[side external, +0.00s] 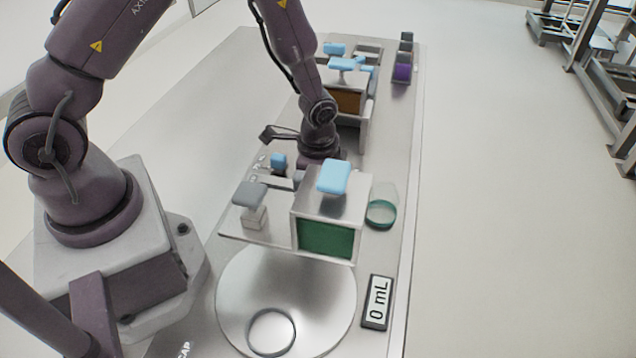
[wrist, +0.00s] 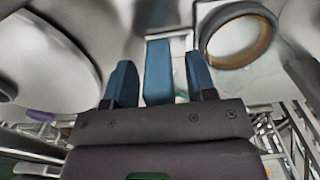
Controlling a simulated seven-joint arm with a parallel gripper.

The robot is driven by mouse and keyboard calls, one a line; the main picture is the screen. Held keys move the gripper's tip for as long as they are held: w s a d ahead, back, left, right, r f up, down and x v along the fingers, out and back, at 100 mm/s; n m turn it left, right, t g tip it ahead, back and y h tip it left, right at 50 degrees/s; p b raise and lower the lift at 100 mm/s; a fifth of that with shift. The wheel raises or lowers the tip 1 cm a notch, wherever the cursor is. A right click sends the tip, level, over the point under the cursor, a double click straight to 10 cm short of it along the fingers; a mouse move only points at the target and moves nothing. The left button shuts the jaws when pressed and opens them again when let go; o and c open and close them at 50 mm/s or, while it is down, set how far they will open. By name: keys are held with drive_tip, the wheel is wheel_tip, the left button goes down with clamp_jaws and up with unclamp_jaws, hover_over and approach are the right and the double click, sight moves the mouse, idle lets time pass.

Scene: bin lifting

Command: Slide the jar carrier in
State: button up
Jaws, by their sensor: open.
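I cannot tell for sure which thing is the jar carrier. A metal box with a green front panel (side external: 325,239) and a light blue block-shaped handle (side external: 334,177) on top stands mid-table in the side view. My gripper (wrist: 160,78) shows two blue fingers, open and apart. A blue block (wrist: 158,60) shows between them in the wrist view, with gaps on both sides; whether it is that handle is unclear. In the side view the arm's end is just behind the box and its fingertips are hidden. A clear jar with a teal band (side external: 381,213) is beside the box, on the right.
A round metal plate (side external: 240,300) with a ring (side external: 271,332) is at the front, beside a "0 mL" display (side external: 376,302). A grey-topped post (side external: 250,196) stands left of the box. A brown-panelled box (side external: 345,100) and a purple item (side external: 401,73) are farther back.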

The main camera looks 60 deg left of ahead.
drive_tip(key=shift+c, duration=0.2)
clamp_jaws()
drive_tip(key=w+a, duration=0.5)
drive_tip(key=shift+w+a, duration=0.2)
drive_tip(key=shift+o, duration=0.2)
unclamp_jaws()
wheel_tip(320, 180, up, 13)
